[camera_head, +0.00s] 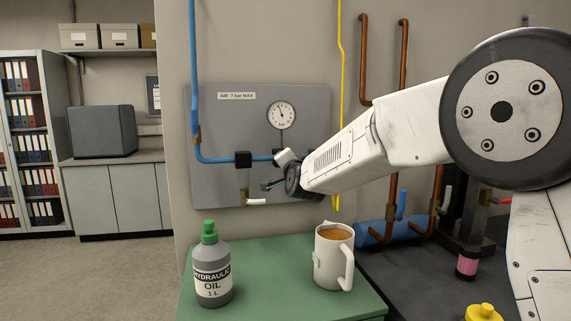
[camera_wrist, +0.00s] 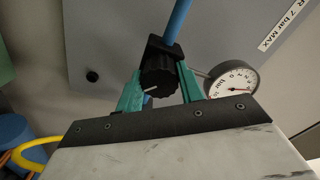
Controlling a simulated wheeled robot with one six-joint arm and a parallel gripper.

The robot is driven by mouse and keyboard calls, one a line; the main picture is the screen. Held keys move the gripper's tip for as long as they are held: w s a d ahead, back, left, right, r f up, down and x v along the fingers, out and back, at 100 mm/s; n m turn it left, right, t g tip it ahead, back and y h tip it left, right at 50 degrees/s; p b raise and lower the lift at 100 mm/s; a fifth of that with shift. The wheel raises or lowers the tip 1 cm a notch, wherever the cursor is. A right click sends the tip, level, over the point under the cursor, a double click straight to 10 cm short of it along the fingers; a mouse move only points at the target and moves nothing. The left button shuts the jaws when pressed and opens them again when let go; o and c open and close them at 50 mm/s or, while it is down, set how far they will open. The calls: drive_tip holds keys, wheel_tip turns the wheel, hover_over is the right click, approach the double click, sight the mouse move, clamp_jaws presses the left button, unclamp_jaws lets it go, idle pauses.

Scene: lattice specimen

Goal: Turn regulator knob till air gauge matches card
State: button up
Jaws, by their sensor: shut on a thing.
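The black regulator knob (camera_wrist: 157,77) with a white pointer line sits on a black body on the blue pipe in the wrist view. My gripper (camera_wrist: 160,80) has its two green fingers on either side of the knob, shut on it. In the head view my gripper (camera_head: 271,184) is in front of the grey panel, and I cannot make out the knob there. The round white air gauge (camera_head: 281,115) has its needle pointing up and slightly left. It also shows in the wrist view (camera_wrist: 232,80), partly covered by my gripper. I cannot make out a separate card.
The grey panel (camera_head: 225,110) bears a label (camera_head: 237,96) reading "AIR 7 bar MAX". A blue pipe (camera_head: 193,80) and a white-handled valve (camera_head: 256,201) are near my gripper. Below, an oil bottle (camera_head: 212,272) and a mug (camera_head: 333,258) stand on a green top (camera_head: 270,290).

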drive_tip(key=shift+f, duration=0.1)
idle(0.3)
drive_tip(key=o, duration=1)
drive_tip(key=v, duration=0.7)
drive_tip(key=shift+s+d, duration=0.15)
drive_tip(key=shift+s, duration=0.25)
